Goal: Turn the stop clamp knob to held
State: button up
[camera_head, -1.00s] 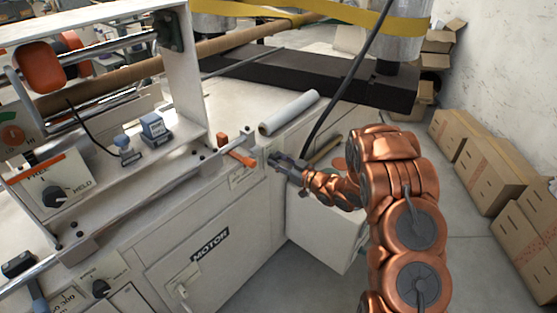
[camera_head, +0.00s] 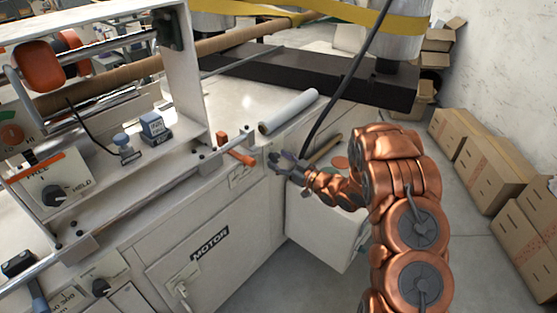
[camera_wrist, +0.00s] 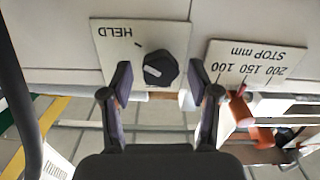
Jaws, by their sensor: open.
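A black round knob (camera_wrist: 160,70) sits on a white plate (camera_wrist: 113,58) in the wrist view, where the word HELD reads upside down with a tick mark beside it. The knob's pale pointer line aims roughly left in that view, not clearly at the tick. My gripper (camera_wrist: 157,90) is open, with one finger on each side just below the knob, which is not held. In the head view my gripper (camera_head: 276,163) is open beside the machine's front corner. I cannot make out this knob there.
A STOP mm scale plate (camera_wrist: 255,62) and an orange stop handle (camera_wrist: 240,112) are beside the knob plate. Another FREE/HELD knob (camera_head: 55,194) is at the far left. Cardboard boxes (camera_head: 480,160) stand right.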

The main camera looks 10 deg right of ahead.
jog(key=v, duration=1.1)
dwell(0.4)
jog(key=w+d+r+m+g+h+p, duration=0.1)
jog(key=w+d+r+g+h+p, duration=0.15)
jog(key=d+r+h, duration=0.45)
jog(key=s+d+r+m+g+h+p, duration=0.4)
jog(key=s+d+r+h, duration=0.1)
jog(key=s+r+h, duration=0.25)
jog(key=s+a+r+m+g+y+p, duration=0.1)
jog(key=s+a+r+g, duration=0.2)
jog(key=s, duration=0.9)
jog(key=s+a+r+m+g+y+p, duration=0.1)
jog(key=s+a+r+g+p, duration=0.1)
jog(key=s+a, duration=0.8)
jog(key=s+a+r+m+g+y+p, duration=0.1)
jog(key=s+a+r+g, duration=0.4)
jog(key=s, duration=1.1)
jog(key=shift+s+a+r+y+p, duration=0.2)
jog(key=shift+a+y+p, duration=0.2)
jog(key=shift+a, duration=0.3)
